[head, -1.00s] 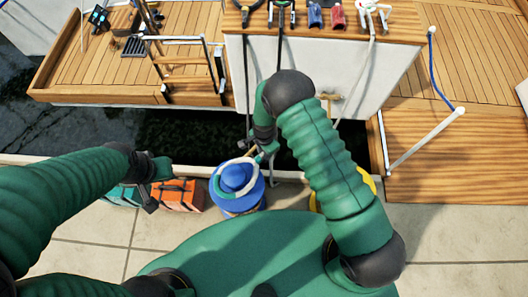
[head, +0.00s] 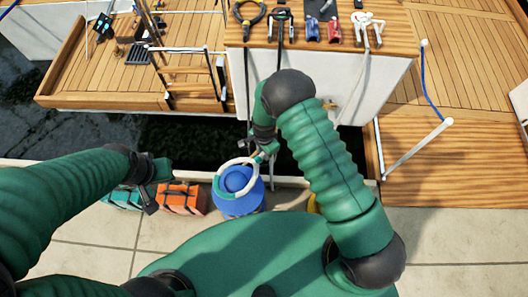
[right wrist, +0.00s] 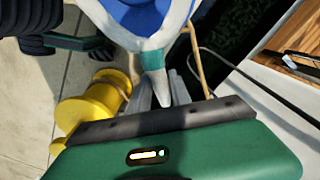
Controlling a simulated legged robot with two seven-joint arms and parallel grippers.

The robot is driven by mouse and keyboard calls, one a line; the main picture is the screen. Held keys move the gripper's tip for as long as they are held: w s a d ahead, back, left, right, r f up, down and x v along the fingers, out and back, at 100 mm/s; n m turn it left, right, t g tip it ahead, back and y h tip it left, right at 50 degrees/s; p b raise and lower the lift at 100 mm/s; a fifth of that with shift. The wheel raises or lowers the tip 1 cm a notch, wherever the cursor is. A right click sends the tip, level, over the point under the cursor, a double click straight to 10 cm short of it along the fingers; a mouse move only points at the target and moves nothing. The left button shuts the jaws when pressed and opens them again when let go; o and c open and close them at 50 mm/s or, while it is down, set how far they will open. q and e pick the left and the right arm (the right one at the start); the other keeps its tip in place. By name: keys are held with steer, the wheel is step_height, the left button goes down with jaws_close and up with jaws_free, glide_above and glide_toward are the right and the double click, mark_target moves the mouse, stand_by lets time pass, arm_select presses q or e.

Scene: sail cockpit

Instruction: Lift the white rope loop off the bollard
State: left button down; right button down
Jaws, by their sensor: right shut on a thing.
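The white rope loop (head: 224,166), with teal bands, is a ring around the top knob of the blue bollard (head: 240,200) in the head view. It looks raised toward the knob's top; I cannot tell if it has cleared it. My right gripper (head: 266,152) is shut on the loop at its far right side. In the right wrist view the loop (right wrist: 183,22) passes in front of the bollard (right wrist: 140,15), and its teal band runs down to the gripper (right wrist: 163,92). My left gripper (head: 155,186) hangs left of the bollard, apart from it; its jaw opening is unclear.
A yellow spool (right wrist: 85,115) stands near my right gripper. The boat's wooden deck (head: 460,150) lies beyond a dark water gap. Tools lie on its ledge.

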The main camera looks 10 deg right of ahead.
steer(key=shift+r+p, duration=1.85)
steer(key=shift+r, duration=0.65)
